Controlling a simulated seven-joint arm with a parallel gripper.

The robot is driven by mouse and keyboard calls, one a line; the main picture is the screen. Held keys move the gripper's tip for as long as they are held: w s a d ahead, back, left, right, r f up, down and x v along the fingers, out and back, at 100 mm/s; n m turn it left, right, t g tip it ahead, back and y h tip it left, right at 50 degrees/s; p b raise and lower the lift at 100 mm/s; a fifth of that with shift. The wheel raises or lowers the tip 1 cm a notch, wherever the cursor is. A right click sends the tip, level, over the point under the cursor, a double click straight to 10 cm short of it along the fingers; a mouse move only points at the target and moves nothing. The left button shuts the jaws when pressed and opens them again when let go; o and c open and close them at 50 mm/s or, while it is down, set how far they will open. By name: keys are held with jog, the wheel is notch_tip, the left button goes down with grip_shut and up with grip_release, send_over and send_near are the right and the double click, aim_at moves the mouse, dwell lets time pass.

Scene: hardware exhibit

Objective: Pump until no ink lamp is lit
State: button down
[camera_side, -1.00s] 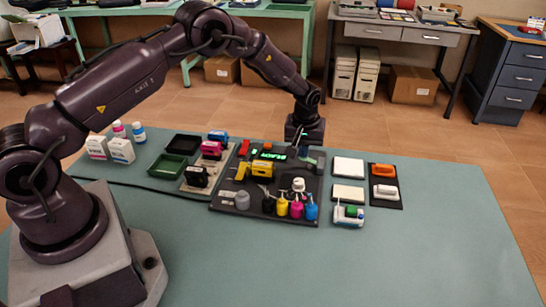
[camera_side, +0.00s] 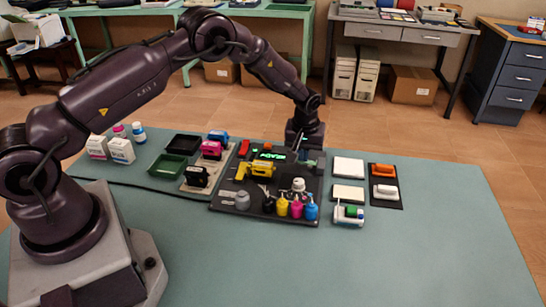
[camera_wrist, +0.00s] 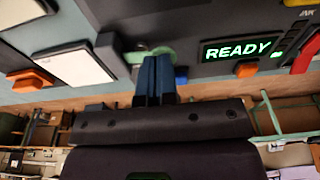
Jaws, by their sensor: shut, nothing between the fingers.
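My gripper (camera_wrist: 155,62) is shut and empty, its blue fingers together in the wrist view. The fingertips are at a green round part (camera_wrist: 164,52) on the dark board; I cannot tell whether they touch it. In the side view my gripper (camera_side: 303,152) is low over the board's far right part. A display (camera_wrist: 240,47) on the board reads READY in green. Yellow (camera_side: 282,207), magenta (camera_side: 296,209) and cyan (camera_side: 311,212) bottles stand along the board's near edge.
A yellow device (camera_side: 258,170) and a white knob-like part (camera_side: 298,184) are on the board. White pads (camera_side: 348,167) and orange and white blocks (camera_side: 383,171) lie to the right. Stamps and trays (camera_side: 170,167) lie left. The table's near right is clear.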

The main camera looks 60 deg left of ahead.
jog(key=shift+r, duration=1.65)
jog(key=shift+f, duration=0.3)
jog(key=shift+f, duration=1.65)
jog(key=shift+r, duration=0.1)
jog(key=shift+r, duration=1.9)
notch_tip(320, 180, up, 7)
jog(key=shift+r, duration=0.1)
